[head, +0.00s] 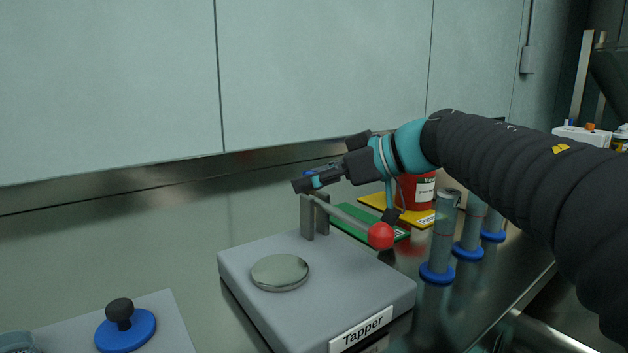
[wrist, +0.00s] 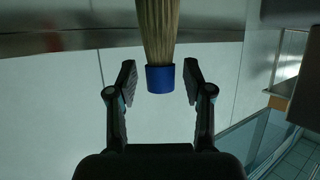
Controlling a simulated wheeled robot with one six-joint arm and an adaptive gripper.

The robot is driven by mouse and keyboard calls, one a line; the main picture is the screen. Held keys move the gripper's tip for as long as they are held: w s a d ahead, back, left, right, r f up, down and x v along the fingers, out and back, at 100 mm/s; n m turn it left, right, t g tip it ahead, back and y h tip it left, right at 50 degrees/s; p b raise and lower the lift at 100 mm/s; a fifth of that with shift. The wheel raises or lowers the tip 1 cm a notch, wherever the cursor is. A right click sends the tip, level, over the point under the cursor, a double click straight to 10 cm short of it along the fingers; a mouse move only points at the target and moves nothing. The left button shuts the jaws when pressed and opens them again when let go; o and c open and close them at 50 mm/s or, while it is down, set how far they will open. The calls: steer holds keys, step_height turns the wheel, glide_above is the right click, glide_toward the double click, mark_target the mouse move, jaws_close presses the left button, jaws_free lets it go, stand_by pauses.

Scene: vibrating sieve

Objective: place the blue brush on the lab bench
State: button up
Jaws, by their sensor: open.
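The blue brush (wrist: 160,78) shows in the wrist view, its blue band between my fingertips and its tan bristles reaching to the top edge. My gripper (wrist: 159,84) is open, with a visible gap between each finger and the band. In the head view my gripper (head: 304,184) is over the back of the tapper, pointing left. A small blue patch (head: 312,171) shows behind its fingers; I cannot tell whether it is the brush. The lab bench (head: 150,250) is shiny metal and runs along the wall.
The grey tapper (head: 340,285) has a red ball (head: 381,236) on its lever. A green mat (head: 372,222) and a red container (head: 418,190) on a yellow mat lie behind. Posts with blue bases (head: 437,272) stand right. A blue knobbed disc (head: 126,329) is front left.

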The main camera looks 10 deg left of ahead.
steer(key=p+v, duration=0.1)
steer(key=v, duration=0.6)
steer(key=shift+d, duration=0.3)
steer(key=shift+r, duration=0.1)
